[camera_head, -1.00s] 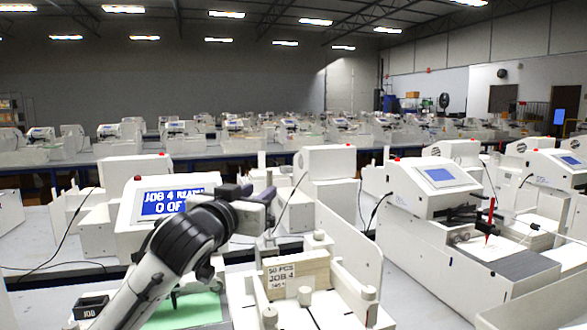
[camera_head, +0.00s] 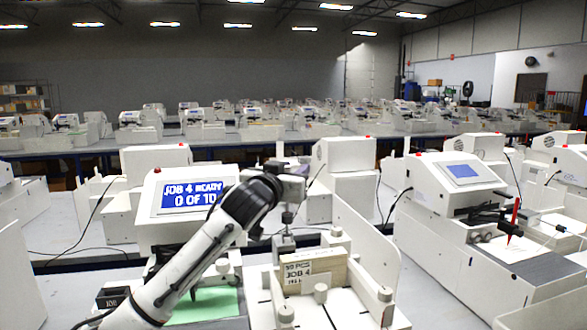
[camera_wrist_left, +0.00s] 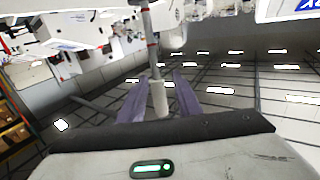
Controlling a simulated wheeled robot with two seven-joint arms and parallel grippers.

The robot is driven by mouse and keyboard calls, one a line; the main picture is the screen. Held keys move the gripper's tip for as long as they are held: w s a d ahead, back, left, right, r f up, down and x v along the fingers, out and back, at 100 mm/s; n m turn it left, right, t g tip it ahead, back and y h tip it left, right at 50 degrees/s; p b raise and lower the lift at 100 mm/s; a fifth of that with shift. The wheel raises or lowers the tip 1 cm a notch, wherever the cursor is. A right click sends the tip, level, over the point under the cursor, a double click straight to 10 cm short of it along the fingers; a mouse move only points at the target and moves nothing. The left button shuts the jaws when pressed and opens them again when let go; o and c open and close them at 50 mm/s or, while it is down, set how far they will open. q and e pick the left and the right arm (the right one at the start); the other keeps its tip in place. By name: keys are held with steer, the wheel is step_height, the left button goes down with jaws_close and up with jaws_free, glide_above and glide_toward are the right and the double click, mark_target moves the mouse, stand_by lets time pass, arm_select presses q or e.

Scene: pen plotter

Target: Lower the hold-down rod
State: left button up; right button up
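In the left wrist view a grey rod (camera_wrist_left: 153,45) with red bands and a pale end piece (camera_wrist_left: 159,98) reaches between the two purple fingers of my left gripper (camera_wrist_left: 161,78). The fingers are apart, with a gap showing on each side of the rod. In the head view my left gripper (camera_head: 291,170) is above a grey bracket (camera_head: 284,243) behind the card stack (camera_head: 314,274) labelled JOB 4; its fingers are not clear there. The plotter's screen (camera_head: 188,196) reads JOB 4 READY, 0 OF 10. My right gripper is not in view.
The feeder's tall white side wall (camera_head: 365,240) stands right of the stack, with white posts around it. A green sheet (camera_head: 205,305) lies below the screen, partly behind my arm. Another plotter with a red pen (camera_head: 514,220) stands to the right.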

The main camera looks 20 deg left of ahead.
arm_select(q)
steer(key=shift+w, duration=0.1)
jaws_close()
steer(key=shift+f, duration=0.1)
steer(key=s+d+f+m+t+h+b, duration=0.1)
steer(key=s+d+m+t+b, duration=0.4)
steer(key=b, duration=0.9)
steer(key=shift+s+d+f+t+h, duration=0.3)
steer(key=shift+s+f+t+h, duration=0.1)
steer(key=shift+s, duration=0.8)
steer(key=shift+r, duration=0.15)
